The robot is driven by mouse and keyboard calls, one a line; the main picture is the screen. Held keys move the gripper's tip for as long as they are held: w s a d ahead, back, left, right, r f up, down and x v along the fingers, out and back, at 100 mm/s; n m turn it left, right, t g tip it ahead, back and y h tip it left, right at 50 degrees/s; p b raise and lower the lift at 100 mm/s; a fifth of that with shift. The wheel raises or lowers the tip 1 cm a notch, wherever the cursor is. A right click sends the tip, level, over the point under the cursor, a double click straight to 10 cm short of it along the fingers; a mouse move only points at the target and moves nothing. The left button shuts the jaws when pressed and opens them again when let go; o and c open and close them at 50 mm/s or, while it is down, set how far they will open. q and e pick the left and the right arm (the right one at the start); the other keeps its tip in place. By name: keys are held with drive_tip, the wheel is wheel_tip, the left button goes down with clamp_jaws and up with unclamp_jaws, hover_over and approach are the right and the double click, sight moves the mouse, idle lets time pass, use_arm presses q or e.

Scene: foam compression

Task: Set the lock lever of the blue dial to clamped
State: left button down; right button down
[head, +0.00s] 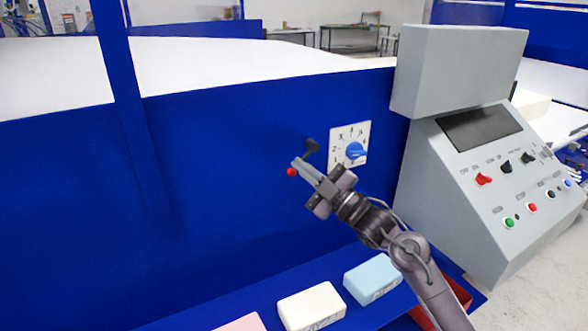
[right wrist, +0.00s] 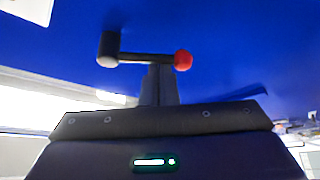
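The blue dial (head: 355,151) sits on a white numbered plate (head: 339,134) on the blue panel. Left of it is its lock lever, with a black hub (head: 311,147) and a red ball end (head: 291,172). The lever slants down and left from the hub. In the right wrist view the hub (right wrist: 108,50), rod and red ball (right wrist: 182,60) lie across the fingertips. My right gripper (head: 299,163) is shut, its fingertips at the rod between hub and ball. I cannot tell whether they touch it. The fingers hide the rod's middle in the head view. My left gripper is out of view.
A grey control console (head: 480,190) with buttons stands to the right, under a grey box (head: 455,68). Foam blocks, white (head: 312,305) and light blue (head: 373,278), lie on a blue ledge below. A blue post (head: 118,80) rises at left. The panel left of the lever is clear.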

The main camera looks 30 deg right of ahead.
drive_tip(key=d+n+g+b, duration=0.1)
drive_tip(key=n+b, duration=0.1)
drive_tip(key=n, duration=0.1)
drive_tip(key=d+f+n+g+b, duration=0.1)
drive_tip(key=n+g, duration=0.1)
drive_tip(key=d+f+n+g+b, duration=0.1)
drive_tip(key=n+b, duration=0.1)
drive_tip(key=n, duration=0.1)
drive_tip(key=shift+d+n+b, duration=0.3)
drive_tip(key=shift+b, duration=0.05)
drive_tip(key=shift+w, duration=0.1)
idle(0.6)
